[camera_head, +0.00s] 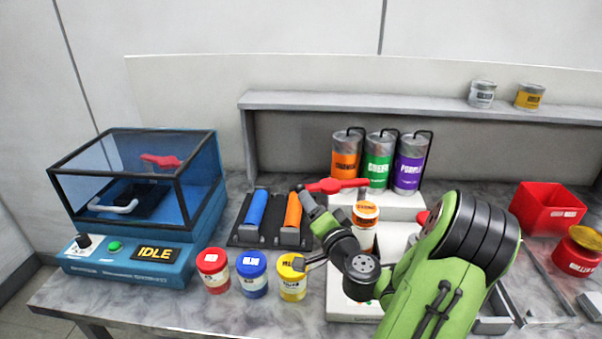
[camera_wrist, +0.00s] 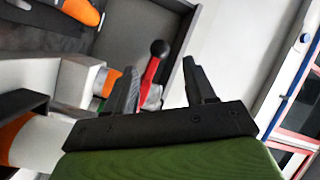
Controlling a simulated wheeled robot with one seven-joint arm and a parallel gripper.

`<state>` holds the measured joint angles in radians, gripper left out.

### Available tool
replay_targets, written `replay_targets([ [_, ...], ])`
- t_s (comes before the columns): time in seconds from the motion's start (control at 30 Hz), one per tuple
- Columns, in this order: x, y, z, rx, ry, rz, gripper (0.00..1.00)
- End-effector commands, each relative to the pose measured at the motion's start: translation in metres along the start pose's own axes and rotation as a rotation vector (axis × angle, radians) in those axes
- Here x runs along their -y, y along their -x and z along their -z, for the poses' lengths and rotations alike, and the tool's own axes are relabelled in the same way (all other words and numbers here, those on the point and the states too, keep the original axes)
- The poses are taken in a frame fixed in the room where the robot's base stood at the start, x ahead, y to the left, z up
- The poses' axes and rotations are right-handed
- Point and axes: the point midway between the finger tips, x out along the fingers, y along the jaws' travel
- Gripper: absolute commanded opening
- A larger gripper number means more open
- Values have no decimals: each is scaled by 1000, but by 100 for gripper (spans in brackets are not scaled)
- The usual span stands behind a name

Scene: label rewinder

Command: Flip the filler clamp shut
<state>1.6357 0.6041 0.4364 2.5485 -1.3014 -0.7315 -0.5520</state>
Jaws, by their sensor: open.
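The filler clamp's red lever (camera_head: 335,185) sticks out to the left from the filler below the canisters, with a dark knob at its end. In the wrist view the red lever (camera_wrist: 149,75) ends in a black ball knob. My gripper (camera_head: 306,202) is open, just below the knob end of the lever. In the wrist view the lever shows between the fingers of my gripper (camera_wrist: 163,80), closer to the left finger. I cannot tell whether a finger touches it. The clamp's base is partly hidden by the left finger and my arm.
Orange, green and purple canisters (camera_head: 378,160) stand behind the lever. Blue and orange rollers lie on a black tray (camera_head: 244,238). Red, blue and yellow jars (camera_head: 252,274) stand in front. A blue machine (camera_head: 130,260) marked IDLE is at left.

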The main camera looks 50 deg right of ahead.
Motion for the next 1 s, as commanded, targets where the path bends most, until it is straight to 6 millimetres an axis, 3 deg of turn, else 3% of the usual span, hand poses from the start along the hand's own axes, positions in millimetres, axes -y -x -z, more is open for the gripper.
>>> replay_targets([
  [0.2, 5, -51, 1, 5, 1, 1, 55],
  [0.3, 4, -68, 1, 3, 3, 0, 55],
  [0.43, 1, -78, 0, 2, 2, -1, 55],
  [0.67, -1, -80, -1, 1, 2, -2, 55],
  [1.0, 0, -80, 0, 1, 2, 0, 6],
])
